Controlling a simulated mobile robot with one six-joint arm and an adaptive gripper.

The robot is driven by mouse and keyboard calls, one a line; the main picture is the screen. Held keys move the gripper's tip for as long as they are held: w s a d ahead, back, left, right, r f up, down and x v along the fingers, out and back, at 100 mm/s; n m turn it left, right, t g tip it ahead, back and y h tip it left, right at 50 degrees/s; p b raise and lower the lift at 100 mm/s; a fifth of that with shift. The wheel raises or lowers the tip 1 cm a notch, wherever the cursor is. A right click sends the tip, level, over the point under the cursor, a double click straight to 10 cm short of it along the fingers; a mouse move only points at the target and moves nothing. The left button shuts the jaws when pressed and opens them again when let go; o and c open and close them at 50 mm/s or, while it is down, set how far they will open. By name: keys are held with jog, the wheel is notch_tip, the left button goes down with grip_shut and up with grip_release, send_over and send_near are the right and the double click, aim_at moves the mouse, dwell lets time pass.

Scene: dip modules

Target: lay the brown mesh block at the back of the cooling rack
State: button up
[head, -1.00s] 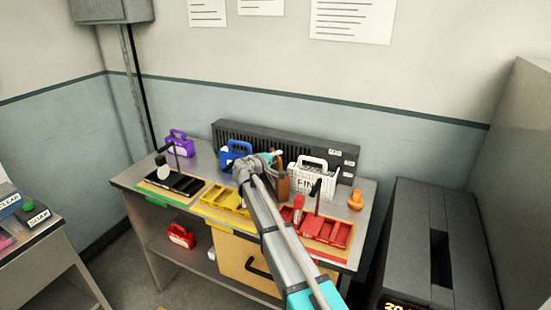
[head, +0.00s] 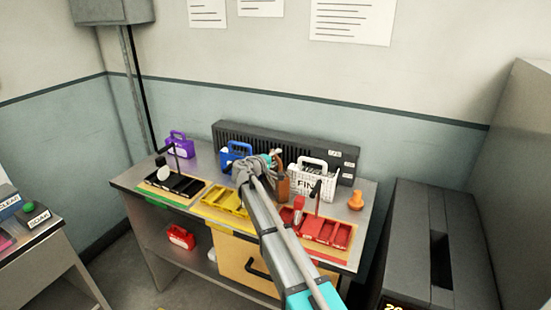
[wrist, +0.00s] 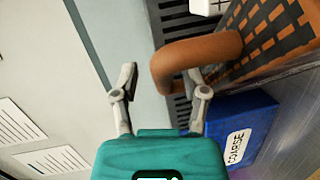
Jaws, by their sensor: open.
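The brown mesh block (head: 283,187) stands on the bench in front of the dark slotted rack (head: 232,131), between a blue block and a white block. In the wrist view its dark-and-orange mesh body (wrist: 277,32) fills the upper right, and its thick rounded handle (wrist: 203,50) reaches left. My gripper (wrist: 162,78) is open, and the handle's near bend shows between its fingertips, closer to the right finger. I cannot tell whether they touch. In the head view my gripper (head: 270,162) and arm partly hide the block and the rack.
The blue block (wrist: 252,122) reads COARSE; the white block (head: 315,178) reads FINE. A purple block (head: 180,147) stands at the back left. Black, yellow and red trays (head: 325,231) line the front. An orange knob (head: 355,201) stands at right.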

jog(key=p+v, duration=0.1)
jog(key=v, duration=1)
jog(key=shift+s+p, duration=0.25)
jog(key=shift+p, duration=0.15)
jog(key=shift+a+r, duration=0.1)
